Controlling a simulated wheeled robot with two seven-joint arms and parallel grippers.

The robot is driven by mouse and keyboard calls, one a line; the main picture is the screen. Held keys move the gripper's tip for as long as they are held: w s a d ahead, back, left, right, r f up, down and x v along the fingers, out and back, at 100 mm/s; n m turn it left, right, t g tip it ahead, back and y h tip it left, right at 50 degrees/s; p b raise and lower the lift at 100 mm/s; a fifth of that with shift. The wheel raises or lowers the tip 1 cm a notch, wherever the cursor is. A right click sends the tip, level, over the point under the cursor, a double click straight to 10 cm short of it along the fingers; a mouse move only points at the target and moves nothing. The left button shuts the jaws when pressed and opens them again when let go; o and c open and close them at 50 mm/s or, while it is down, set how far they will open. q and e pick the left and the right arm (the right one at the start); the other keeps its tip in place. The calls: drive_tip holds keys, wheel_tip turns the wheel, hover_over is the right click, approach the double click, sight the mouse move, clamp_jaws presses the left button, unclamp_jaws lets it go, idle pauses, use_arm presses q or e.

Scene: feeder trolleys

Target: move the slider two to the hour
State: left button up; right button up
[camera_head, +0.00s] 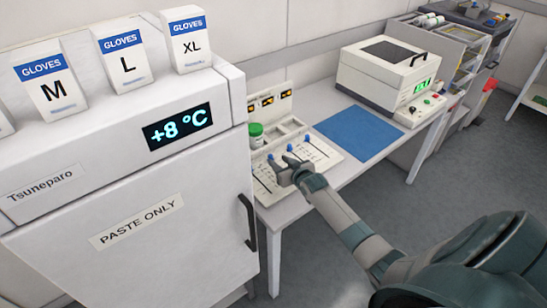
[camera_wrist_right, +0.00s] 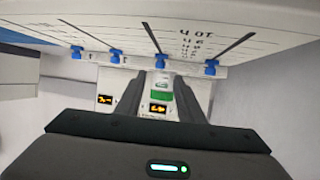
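A white slider panel (camera_head: 322,163) lies on the bench, with a row of blue slider knobs. The wrist view shows the panel upside down, with several knobs at the ends of dark slots. The knob second from the right there, apparently slider two (camera_wrist_right: 160,61), lies between the fingertips of my right gripper (camera_wrist_right: 166,82). The fingers stand apart and I see no clear contact with the knob. In the head view my right gripper (camera_head: 284,171) is over the panel's near left part and hides some of it. Small scale marks are too blurred to read fully. My left gripper is out of view.
A green-lidded jar (camera_head: 256,136) stands at the panel's left, near small orange displays (camera_head: 268,101). A white fridge (camera_head: 150,240) with glove boxes stands to the left. A blue mat (camera_head: 358,134) and a white machine (camera_head: 385,75) are to the right.

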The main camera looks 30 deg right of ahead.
sight(271, 156)
drive_tip(key=shift+x, duration=2.95)
drive_tip(key=shift+c, duration=0.7)
clamp_jaws()
